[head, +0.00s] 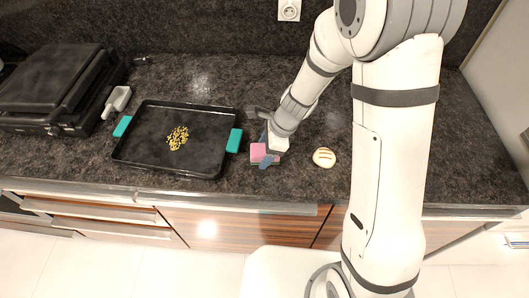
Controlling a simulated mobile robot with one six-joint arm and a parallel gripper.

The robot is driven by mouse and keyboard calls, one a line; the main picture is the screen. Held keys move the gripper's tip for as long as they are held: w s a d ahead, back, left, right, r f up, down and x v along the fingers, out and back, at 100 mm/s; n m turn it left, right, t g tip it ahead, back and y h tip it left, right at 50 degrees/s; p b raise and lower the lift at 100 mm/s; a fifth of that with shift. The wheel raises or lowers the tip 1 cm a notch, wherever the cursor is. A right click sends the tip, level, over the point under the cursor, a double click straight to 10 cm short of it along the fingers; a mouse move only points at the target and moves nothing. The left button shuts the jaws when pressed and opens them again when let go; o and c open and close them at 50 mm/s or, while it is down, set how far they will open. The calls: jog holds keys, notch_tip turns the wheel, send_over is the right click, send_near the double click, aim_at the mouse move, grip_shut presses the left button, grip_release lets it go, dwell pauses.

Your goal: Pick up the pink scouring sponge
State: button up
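The pink scouring sponge (258,152) lies on the dark stone counter, right of the black tray and near the counter's front edge. My gripper (266,150) is down at the sponge's right part. One bluish finger shows on the sponge's front side and another shows behind it. The gripper body and wrist hide some of the sponge's right side. The view is too small to tell whether the fingers touch the sponge or stand apart from it.
A black tray (140,150) with green handles holds a small yellow heap (178,137) left of the sponge. A round striped bread-like item (324,157) lies to the right. A white scoop (117,101) and a black grill (50,85) stand at left. The far right counter is clear.

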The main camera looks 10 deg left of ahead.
jog(key=c, duration=0.9)
jog(key=shift+o, duration=0.2)
notch_tip(320, 180, up, 10)
jog(key=shift+r, duration=0.1)
jog(key=o, duration=0.5)
jog(key=shift+c, duration=0.2)
jog(key=c, duration=0.4)
